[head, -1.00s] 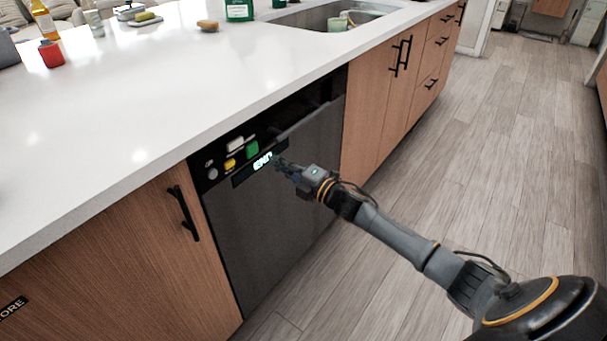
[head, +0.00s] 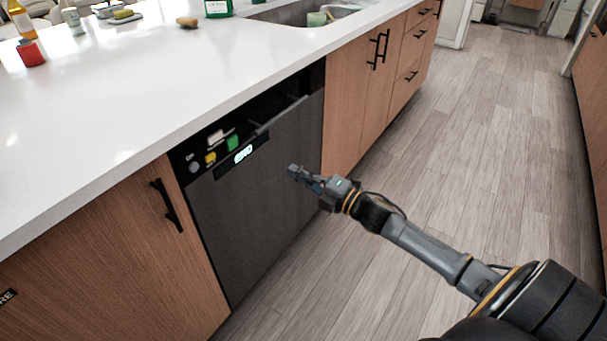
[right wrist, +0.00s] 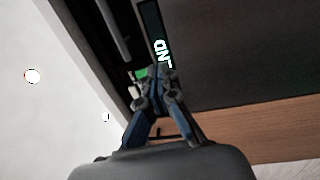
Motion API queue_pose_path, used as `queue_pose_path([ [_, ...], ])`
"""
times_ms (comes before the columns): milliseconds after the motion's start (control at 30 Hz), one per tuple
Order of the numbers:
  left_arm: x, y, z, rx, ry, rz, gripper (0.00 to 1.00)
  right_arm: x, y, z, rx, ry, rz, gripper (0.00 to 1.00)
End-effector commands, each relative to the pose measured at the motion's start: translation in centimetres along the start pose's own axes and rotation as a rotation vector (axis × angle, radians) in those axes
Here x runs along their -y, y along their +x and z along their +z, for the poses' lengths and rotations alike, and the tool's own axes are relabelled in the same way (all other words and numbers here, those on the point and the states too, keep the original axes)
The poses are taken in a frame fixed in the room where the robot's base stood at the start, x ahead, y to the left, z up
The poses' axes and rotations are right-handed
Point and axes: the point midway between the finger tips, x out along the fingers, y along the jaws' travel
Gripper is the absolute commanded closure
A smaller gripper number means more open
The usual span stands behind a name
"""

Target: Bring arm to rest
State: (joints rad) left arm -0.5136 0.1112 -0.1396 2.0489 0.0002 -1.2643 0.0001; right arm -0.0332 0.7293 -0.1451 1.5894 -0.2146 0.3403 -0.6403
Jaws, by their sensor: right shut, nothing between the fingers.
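My right arm reaches in from the lower right of the head view. Its gripper (head: 297,172) is shut and empty, in front of the dark dishwasher door and to the right of its display. The right wrist view shows the same gripper (right wrist: 158,80) with its fingertips together. The dishwasher (head: 262,200) is closed, set under the white counter. Its panel has a lit display (head: 243,154) and green, yellow, white and grey buttons. The display also shows in the right wrist view (right wrist: 161,52). My left gripper is out of view.
The white counter (head: 130,95) edge runs above the dishwasher. Wooden cabinets (head: 350,120) with black handles flank it. The wood floor (head: 480,150) at right is clear.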

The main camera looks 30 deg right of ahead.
Motion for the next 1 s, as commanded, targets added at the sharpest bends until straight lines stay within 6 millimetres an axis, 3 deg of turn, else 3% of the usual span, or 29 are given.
queue_pose_path([
  [167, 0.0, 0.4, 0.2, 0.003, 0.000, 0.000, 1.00, -0.1, -1.3, -0.1, -0.001, 0.001, 0.000, 1.00],
  [467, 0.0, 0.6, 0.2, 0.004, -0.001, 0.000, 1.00, 0.6, -1.5, -0.2, 0.022, 0.033, -0.015, 1.00],
  [567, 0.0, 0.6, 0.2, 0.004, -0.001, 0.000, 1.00, 3.0, -2.0, -0.8, 0.098, 0.140, -0.069, 1.00],
  [667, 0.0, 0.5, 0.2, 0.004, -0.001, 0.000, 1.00, 7.0, -3.2, -2.0, 0.231, 0.322, -0.161, 1.00],
  [767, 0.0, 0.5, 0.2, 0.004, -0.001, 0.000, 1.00, 11.6, -5.5, -4.0, 0.395, 0.536, -0.277, 1.00],
  [900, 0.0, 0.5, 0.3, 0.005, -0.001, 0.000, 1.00, 17.5, -10.1, -8.1, 0.634, 0.822, -0.451, 1.00],
  [1000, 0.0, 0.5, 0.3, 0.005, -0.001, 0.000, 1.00, 20.5, -13.6, -11.6, 0.791, 0.991, -0.567, 1.00],
])
